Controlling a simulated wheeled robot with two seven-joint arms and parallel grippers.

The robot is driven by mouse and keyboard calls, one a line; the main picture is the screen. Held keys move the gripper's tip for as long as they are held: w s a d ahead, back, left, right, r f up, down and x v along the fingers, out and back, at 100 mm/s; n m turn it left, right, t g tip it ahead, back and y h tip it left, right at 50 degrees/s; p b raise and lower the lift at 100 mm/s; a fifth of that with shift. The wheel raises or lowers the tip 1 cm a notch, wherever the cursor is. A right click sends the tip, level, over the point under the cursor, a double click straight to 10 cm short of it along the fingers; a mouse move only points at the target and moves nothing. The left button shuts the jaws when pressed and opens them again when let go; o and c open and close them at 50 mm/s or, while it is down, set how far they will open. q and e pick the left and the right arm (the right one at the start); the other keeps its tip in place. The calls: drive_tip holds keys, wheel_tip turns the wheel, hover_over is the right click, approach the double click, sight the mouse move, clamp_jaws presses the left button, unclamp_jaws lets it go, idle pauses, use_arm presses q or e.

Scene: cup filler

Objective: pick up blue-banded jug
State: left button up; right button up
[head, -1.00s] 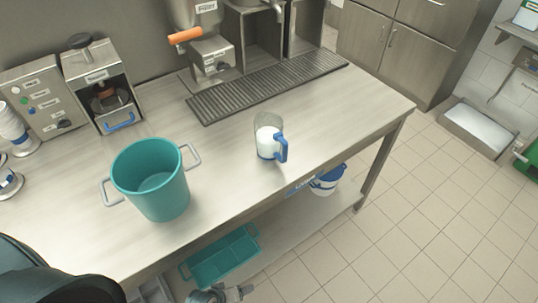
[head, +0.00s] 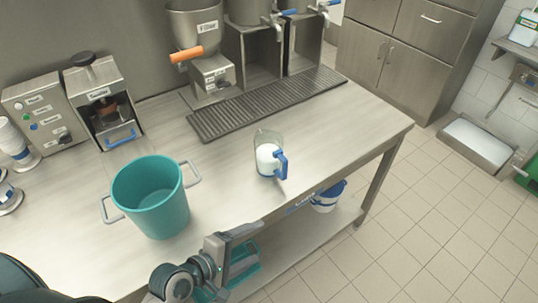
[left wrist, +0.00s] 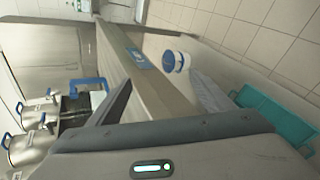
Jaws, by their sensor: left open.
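The blue-banded jug (head: 267,156) stands upright on the steel counter, clear-walled with white contents and a blue handle on its right side. In the left wrist view its blue handle (left wrist: 89,85) shows at the left, partly behind a finger. My left gripper (head: 252,241) is open and empty at the counter's front edge, nearer to me than the jug and apart from it. My right gripper is not in view.
A teal pot (head: 152,205) with two side handles stands left of the jug. A drip grate (head: 265,103) and dispensers lie behind. A white-blue bucket (head: 327,197) and a teal tray (left wrist: 275,115) sit on the lower shelf. The counter right of the jug is clear.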

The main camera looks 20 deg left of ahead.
sight(260, 158)
use_arm(q)
drive_tip(key=w+r+n+t, duration=0.1)
drive_tip(key=r+n, duration=0.1)
drive_tip(key=n, duration=0.1)
drive_tip(key=w+a+r+n+t, duration=0.1)
drive_tip(key=w+n, duration=0.1)
drive_tip(key=n, duration=0.1)
drive_tip(key=w+a+r+n+t, duration=0.1)
drive_tip(key=r+n+t, duration=0.1)
drive_tip(key=n, duration=0.1)
drive_tip(key=shift+w+a+r, duration=0.25)
drive_tip(key=shift+w+r, duration=0.1)
drive_tip(key=w+a+r+n+t, duration=0.1)
drive_tip(key=n, duration=0.2)
drive_tip(key=w+a+r+n+t+y, duration=0.1)
drive_tip(key=a+n, duration=0.1)
drive_tip(key=n, duration=0.1)
drive_tip(key=a+r+n+t, duration=0.1)
drive_tip(key=a+r+n, duration=0.1)
drive_tip(key=n, duration=0.1)
drive_tip(key=shift+w+r+y, duration=0.1)
drive_tip(key=shift+w+y, duration=0.3)
drive_tip(key=shift+w+d, duration=0.1)
drive_tip(key=shift+w+d+r+p, duration=0.15)
drive_tip(key=shift+w+p, duration=0.15)
drive_tip(key=shift+w, duration=0.3)
drive_tip(key=p+x, duration=0.2)
drive_tip(key=x, duration=0.9)
drive_tip(key=shift+p, duration=0.35)
